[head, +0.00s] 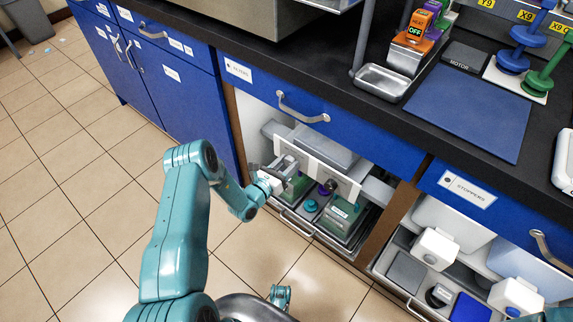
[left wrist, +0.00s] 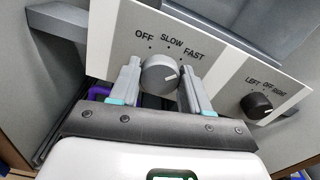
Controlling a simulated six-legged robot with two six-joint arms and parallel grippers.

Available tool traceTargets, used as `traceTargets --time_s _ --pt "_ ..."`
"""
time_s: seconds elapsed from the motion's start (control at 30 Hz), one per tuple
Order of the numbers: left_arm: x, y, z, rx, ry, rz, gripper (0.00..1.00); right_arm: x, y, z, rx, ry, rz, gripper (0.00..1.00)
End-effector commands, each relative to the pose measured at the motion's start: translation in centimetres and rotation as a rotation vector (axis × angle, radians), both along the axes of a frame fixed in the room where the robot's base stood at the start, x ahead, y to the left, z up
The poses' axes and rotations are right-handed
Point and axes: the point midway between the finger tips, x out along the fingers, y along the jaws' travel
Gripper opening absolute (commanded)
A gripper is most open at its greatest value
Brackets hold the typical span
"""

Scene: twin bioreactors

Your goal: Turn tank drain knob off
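A white panel (head: 312,165) with two knobs sits inside the open cabinet bay under the counter. In the left wrist view, a grey knob (left wrist: 160,75) is under the labels OFF, SLOW and FAST. Its white mark lies on its right side, toward FAST. A black knob (left wrist: 257,105), labelled LEFT, OFF and RIGHT, is farther right. My left gripper (left wrist: 161,82) has one finger on each side of the grey knob, very close to it. I cannot tell whether they touch it. In the head view my left gripper (head: 280,172) hides the grey knob. My right gripper is out of view.
A blue drawer front (head: 262,92) and the dark counter are above the bay. Below the panel are green-topped units (head: 341,215) in a tray. A STOPPERS drawer (head: 462,190) is at right. Tiled floor (head: 70,180) is open at left.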

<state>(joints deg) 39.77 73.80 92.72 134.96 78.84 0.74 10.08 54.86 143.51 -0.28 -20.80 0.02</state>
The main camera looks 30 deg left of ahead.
Motion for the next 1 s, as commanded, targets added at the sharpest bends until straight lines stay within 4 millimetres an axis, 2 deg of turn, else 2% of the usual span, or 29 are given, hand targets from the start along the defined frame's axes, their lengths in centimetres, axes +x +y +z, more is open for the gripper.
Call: traceTargets --time_s 0.03,0.07,0.1,0.37,0.57,1.0 --pt "-0.02 0.0 -0.01 0.0 0.0 0.0 0.29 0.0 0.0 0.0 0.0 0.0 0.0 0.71" --pt "-0.02 0.01 -0.01 0.0 0.0 0.0 0.19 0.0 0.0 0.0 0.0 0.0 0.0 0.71" --pt "-0.03 0.01 -0.02 0.0 0.0 0.0 0.15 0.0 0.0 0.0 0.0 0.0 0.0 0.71" --pt "-0.04 0.02 -0.03 -0.02 0.002 0.0 0.15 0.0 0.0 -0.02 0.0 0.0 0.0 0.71" --pt "-0.04 0.04 -0.06 -0.106 0.008 0.0 0.15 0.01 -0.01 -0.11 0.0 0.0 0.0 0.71" --pt "-0.03 0.11 -0.11 -0.491 0.039 0.0 0.15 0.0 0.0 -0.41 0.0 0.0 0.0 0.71"
